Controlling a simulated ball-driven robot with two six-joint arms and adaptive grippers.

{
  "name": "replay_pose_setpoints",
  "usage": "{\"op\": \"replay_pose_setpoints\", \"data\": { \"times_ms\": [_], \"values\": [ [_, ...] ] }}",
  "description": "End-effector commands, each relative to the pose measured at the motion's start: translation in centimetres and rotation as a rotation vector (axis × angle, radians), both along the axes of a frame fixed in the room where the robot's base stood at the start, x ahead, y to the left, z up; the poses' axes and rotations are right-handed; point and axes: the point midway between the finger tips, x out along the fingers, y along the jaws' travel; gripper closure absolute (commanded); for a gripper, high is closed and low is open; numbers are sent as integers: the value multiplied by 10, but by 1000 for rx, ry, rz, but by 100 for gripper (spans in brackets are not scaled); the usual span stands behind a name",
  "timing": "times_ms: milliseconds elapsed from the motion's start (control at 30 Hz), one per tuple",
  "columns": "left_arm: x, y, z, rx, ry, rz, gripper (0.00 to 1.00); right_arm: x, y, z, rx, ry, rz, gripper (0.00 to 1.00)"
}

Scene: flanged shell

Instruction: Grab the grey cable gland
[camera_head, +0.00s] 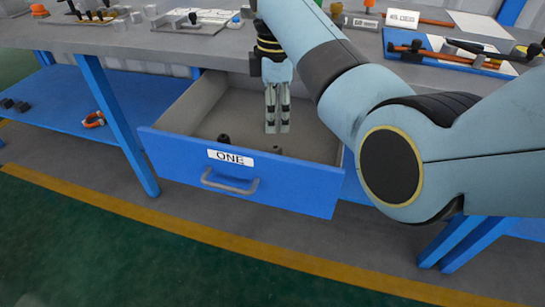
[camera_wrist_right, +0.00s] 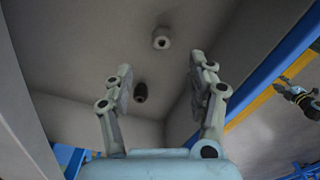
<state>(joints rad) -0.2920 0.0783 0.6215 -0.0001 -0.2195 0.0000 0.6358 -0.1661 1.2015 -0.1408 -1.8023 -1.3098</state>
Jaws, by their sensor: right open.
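A grey cable gland (camera_wrist_right: 161,38), short and round with a dark opening, lies on the floor of the open drawer in the right wrist view. It seems to be the small piece (camera_head: 277,150) low behind the drawer front in the head view, mostly hidden by that front. My right gripper (camera_head: 277,130) hangs down into the drawer above it, fingers apart and empty. In the right wrist view the gripper (camera_wrist_right: 161,78) is open, with the gland beyond the fingertips and apart from them.
A dark, similar piece (camera_wrist_right: 140,91) lies near the gland; in the head view it is to the left (camera_head: 223,139). The blue drawer front (camera_head: 170,155) marked ONE and the grey side walls enclose the space. The tabletop (camera_head: 110,38) above holds several parts and tools.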

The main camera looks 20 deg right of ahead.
Motion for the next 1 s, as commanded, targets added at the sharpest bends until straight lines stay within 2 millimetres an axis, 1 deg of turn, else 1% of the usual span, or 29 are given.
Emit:
{"op": "replay_pose_setpoints", "data": {
  "times_ms": [33, 200, 300, 467, 733, 800, 967, 1000],
  "values": [
    [-2, 0, -3, 0, 3, 0, 60, -1, 0, -10, -1, 5, 2, 43],
    [-12, 0, -10, 0, 16, 0, 60, -1, 0, -38, -1, 4, 1, 43],
    [-16, 0, -12, 1, 22, 1, 60, -1, 0, -47, -1, 2, 0, 43],
    [-16, 1, -15, 1, 23, 0, 60, -1, 0, -56, -1, 2, -1, 43],
    [-16, 2, -31, 2, 25, 0, 60, -2, 1, -98, 0, 3, -2, 43],
    [-16, 2, -32, 2, 24, 0, 60, -2, 1, -102, -1, 2, -2, 43],
    [-15, 2, -31, 2, 22, 0, 60, -2, 1, -101, 0, 0, -2, 43],
    [-15, 2, -31, 2, 21, 0, 60, -2, 1, -101, 0, 0, -2, 44]
  ]
}}
